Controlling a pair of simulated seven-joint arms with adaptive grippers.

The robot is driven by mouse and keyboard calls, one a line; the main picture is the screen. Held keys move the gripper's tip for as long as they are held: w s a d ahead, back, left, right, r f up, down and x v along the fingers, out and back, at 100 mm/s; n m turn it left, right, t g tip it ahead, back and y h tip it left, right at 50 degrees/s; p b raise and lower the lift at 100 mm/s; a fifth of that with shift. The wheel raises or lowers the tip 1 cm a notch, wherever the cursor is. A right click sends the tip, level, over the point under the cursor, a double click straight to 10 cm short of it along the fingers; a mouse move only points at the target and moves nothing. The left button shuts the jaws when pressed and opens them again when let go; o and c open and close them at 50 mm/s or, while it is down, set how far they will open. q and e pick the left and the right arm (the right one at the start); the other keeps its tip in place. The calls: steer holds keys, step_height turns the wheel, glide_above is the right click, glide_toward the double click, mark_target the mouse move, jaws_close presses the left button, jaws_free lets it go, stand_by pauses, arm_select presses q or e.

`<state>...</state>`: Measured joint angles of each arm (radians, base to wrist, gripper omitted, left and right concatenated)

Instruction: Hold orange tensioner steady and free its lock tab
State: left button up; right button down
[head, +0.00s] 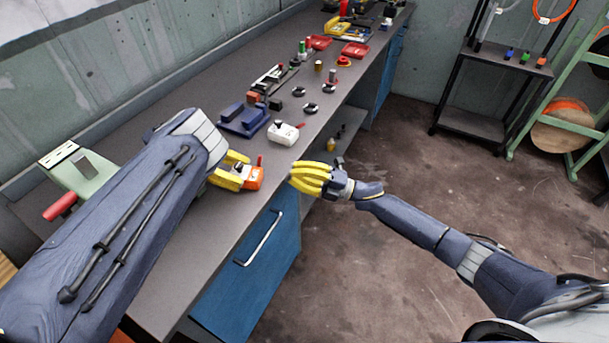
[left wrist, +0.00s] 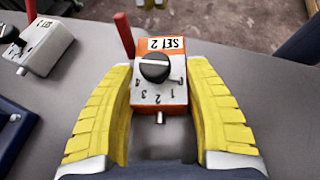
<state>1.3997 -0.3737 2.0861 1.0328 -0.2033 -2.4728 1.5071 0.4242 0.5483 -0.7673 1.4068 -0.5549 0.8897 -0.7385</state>
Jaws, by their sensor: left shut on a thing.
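The orange tensioner (head: 254,178) stands near the front edge of the bench. In the left wrist view the tensioner (left wrist: 160,95) shows a white dial face, a black knob, an orange band with an upside-down "SET 2" label, and a metal pin. A red tab (left wrist: 124,35) sticks up at its far left corner; this tab also shows in the head view (head: 260,160). My left gripper (head: 238,172) is shut around its two sides, with yellow fingers (left wrist: 163,100) left and right. My right gripper (head: 308,178) is beyond the bench edge, right of the tensioner, apart from it; its finger gap is unclear.
A white unit with a red tab (head: 283,132) and a blue block (head: 243,120) stand behind the tensioner. Several small parts and red trays (head: 355,49) lie farther along the bench. A green vise-like device (head: 85,168) is at left. Blue drawers (head: 265,255) are below.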

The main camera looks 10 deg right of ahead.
mark_target(261, 168)
steer(key=x, duration=0.8)
steer(key=shift+w+a, duration=0.1)
steer(key=shift+a, duration=0.05)
steer(key=shift+a+r, duration=0.1)
steer(key=shift+x, duration=1)
steer(key=shift+r, duration=0.15)
steer(key=r+v, duration=0.3)
steer(key=v, duration=1.1)
steer(key=shift+d, duration=0.4)
arm_select(q)
steer(key=o, duration=1.2)
